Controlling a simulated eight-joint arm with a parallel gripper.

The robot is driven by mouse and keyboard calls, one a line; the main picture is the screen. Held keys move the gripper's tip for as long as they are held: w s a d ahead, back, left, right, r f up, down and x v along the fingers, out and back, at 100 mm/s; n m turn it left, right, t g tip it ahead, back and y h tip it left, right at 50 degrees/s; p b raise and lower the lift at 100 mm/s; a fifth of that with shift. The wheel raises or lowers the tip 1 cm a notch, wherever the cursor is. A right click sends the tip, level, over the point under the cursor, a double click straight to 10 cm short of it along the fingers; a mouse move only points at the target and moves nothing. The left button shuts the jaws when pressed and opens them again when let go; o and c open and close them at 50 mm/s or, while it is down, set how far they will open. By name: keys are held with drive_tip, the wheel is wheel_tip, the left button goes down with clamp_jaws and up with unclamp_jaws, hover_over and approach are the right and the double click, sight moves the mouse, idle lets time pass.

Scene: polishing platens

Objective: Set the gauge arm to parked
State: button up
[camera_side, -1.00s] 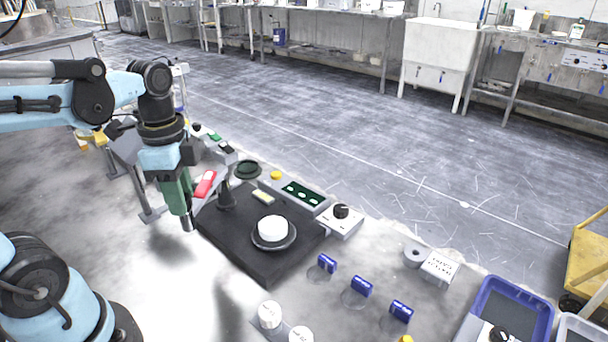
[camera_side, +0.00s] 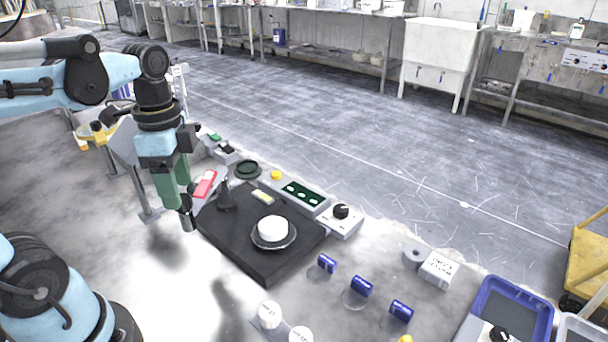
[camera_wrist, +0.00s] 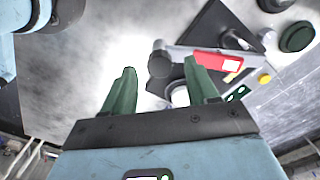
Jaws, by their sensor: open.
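The gauge arm (camera_side: 205,184) is a grey bar with a red label, held by a dark post on the black base (camera_side: 262,262). It reaches out past the base's left edge and ends in a dark and metallic cylinder (camera_side: 187,218). In the wrist view the gauge arm (camera_wrist: 216,62) runs from its rounded end leftward of the right finger to the post at the upper right. My gripper (camera_side: 178,203) is open beside the cylinder, its green fingers pointing down. In the wrist view the arm's end appears between the fingertips of my gripper (camera_wrist: 160,68), nearer the right one, which hides part of the bar. Contact cannot be told.
A white puck (camera_side: 273,228) sits on a dark disc on the base. Several blue-topped items and white pots stand in front.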

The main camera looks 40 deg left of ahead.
wheel_tip(320, 180, up, 10)
idle(0.5)
drive_tip(key=shift+f, duration=0.15)
drive_tip(key=w+d+f+n+t, duration=0.2)
drive_tip(key=f+n+t, duration=0.1)
drive_tip(key=f, duration=0.3)
drive_tip(key=w+d+f+n+t, duration=0.3)
drive_tip(key=f+n+t, duration=0.1)
drive_tip(key=f+n, duration=0.2)
drive_tip(key=shift+w+f, duration=0.25)
drive_tip(key=shift+w, duration=0.1)
